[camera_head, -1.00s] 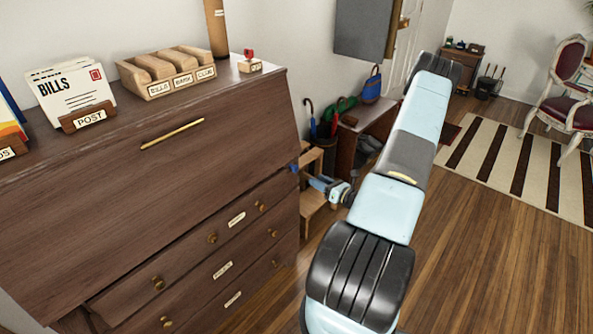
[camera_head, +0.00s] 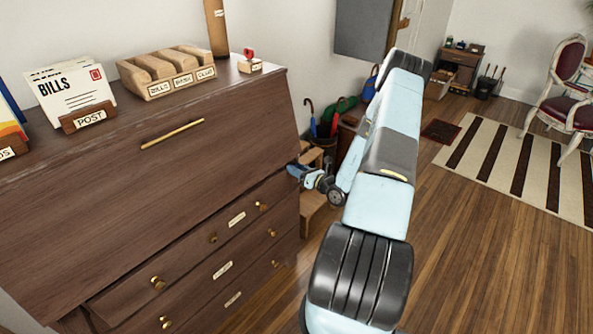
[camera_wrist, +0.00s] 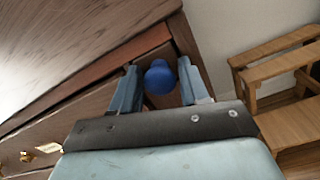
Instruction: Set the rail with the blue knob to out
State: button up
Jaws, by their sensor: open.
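The blue knob (camera_wrist: 160,78) shows in the wrist view at the right front end of the wooden desk, below its slanted front. My gripper (camera_wrist: 160,88) is open, with one finger on each side of the knob. I cannot tell whether either finger touches it. The rail behind the knob is mostly hidden, so how far it stands out is unclear. In the head view my gripper (camera_head: 298,173) is at the desk's right front edge, and I cannot make out the knob apart from the blue fingers. The desk (camera_head: 200,160) has its slanted front closed.
Drawers with brass knobs (camera_head: 158,283) lie below the front. A letter holder (camera_head: 88,117), a stamp rack (camera_head: 172,85) and a small red-handled stamp (camera_head: 249,62) stand on top. A wooden step stool (camera_wrist: 285,100) is close on the right. Open floor (camera_head: 470,250) lies further right.

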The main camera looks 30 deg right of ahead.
grip_shut()
dwell(0.3)
